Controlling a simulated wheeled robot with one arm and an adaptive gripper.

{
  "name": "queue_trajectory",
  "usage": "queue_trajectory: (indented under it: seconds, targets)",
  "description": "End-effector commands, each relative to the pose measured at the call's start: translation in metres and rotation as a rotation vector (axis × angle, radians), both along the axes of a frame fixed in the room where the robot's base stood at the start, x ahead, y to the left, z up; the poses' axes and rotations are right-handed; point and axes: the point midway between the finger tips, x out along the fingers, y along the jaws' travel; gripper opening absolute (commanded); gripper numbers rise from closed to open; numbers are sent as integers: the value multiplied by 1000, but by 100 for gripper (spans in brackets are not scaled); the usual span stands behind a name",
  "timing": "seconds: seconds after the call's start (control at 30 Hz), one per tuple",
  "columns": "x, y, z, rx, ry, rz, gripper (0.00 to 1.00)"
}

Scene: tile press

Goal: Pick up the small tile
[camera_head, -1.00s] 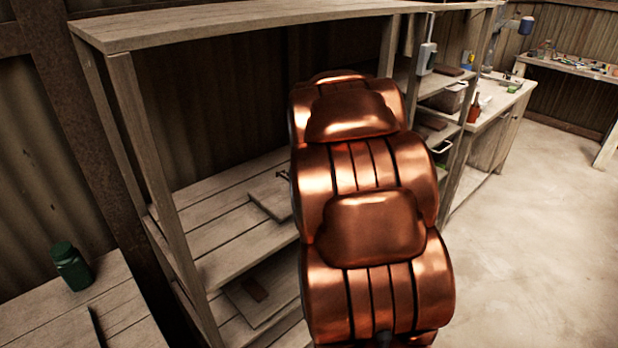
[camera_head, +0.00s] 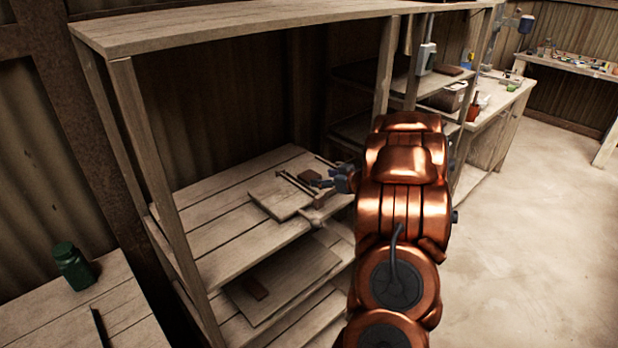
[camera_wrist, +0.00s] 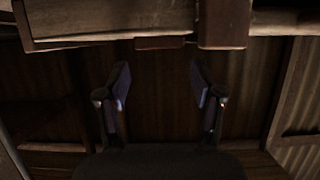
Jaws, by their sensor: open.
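In the head view, a small dark brown tile (camera_head: 310,177) lies on the upper shelf, at the far end of a wooden press board (camera_head: 282,200). I cannot tell which one the task means. My gripper (camera_head: 325,183) is beside the upper tile, partly hidden by my copper arm. In the wrist view, my gripper (camera_wrist: 160,84) is open, with nothing between its fingers. Two reddish-brown pieces, one thin (camera_wrist: 160,42) and one taller (camera_wrist: 223,24), show at the top, beyond the fingertips.
The wooden shelf unit (camera_head: 250,17) has a top board and posts around my arm. A green bottle (camera_head: 72,266) stands on a side table at the left. More shelves with a bin (camera_head: 447,97) stand behind on the right. The floor at the right is clear.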

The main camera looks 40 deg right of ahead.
Motion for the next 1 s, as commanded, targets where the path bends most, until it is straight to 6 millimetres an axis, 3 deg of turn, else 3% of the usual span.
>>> queue_trajectory:
  seconds: [0.27,0.67,0.93,1.0]
  targets:
    - [14,0,-5,2,0,1,67]
    - [52,-2,-21,1,3,1,67]
    - [55,-2,-22,0,2,-1,67]
    - [55,-2,-22,0,2,-1,60]
